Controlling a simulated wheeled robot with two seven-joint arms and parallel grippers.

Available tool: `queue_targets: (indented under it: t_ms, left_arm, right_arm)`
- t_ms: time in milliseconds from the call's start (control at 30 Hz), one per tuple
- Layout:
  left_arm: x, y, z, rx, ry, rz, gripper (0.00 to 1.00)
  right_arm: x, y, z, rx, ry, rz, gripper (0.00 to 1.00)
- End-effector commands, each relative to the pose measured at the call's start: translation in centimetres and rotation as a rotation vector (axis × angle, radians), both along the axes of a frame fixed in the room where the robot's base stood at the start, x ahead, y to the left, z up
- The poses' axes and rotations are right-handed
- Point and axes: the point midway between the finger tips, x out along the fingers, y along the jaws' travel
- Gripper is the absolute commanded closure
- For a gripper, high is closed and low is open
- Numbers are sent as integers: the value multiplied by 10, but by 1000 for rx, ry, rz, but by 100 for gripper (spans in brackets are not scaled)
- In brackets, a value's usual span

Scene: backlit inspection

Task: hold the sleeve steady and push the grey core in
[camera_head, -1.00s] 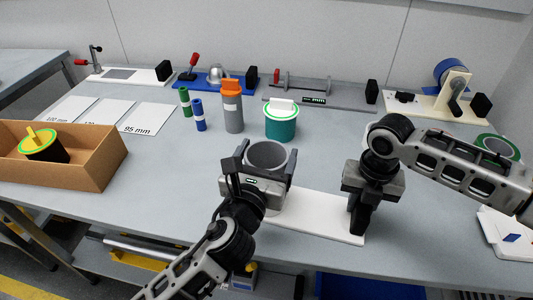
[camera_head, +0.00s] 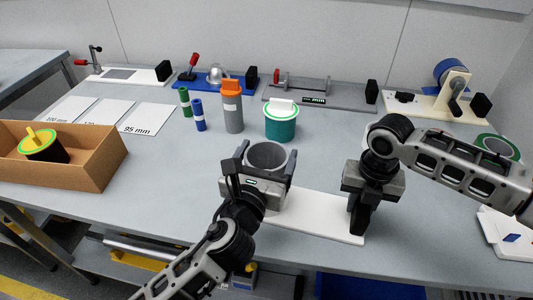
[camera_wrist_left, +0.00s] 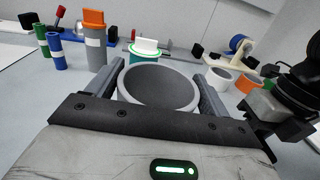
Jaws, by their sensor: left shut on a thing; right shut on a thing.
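A grey round sleeve (camera_head: 267,155) with an open top stands upright at the left part of a white base plate (camera_head: 318,218). My left gripper (camera_head: 264,163) is shut around it, one finger on each side. The left wrist view shows the sleeve's pale rim (camera_wrist_left: 122,84) between the fingers and a dark grey inside; I cannot tell whether that is the core or the hollow. My right gripper (camera_head: 361,218) points down at the plate's right end and is shut on what looks like a black end block, mostly hidden by the fingers.
A grey cylinder with an orange top (camera_head: 233,117) and a teal cylinder (camera_head: 281,126) stand behind the sleeve. Several fixtures line the back. A cardboard box (camera_head: 95,165) is at left, white plates (camera_head: 508,236) at right. The table's front edge is close.

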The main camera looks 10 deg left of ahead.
Motion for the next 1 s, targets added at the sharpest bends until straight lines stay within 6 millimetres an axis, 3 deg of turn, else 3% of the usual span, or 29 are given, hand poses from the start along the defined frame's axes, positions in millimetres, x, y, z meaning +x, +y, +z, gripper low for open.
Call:
queue_targets:
  t_ms: [1000]
  left_arm:
    - [0, 1, -26, 1, 1, 2, 50]
  right_arm:
    - [-2, -1, -3, -3, 5, 0, 100]
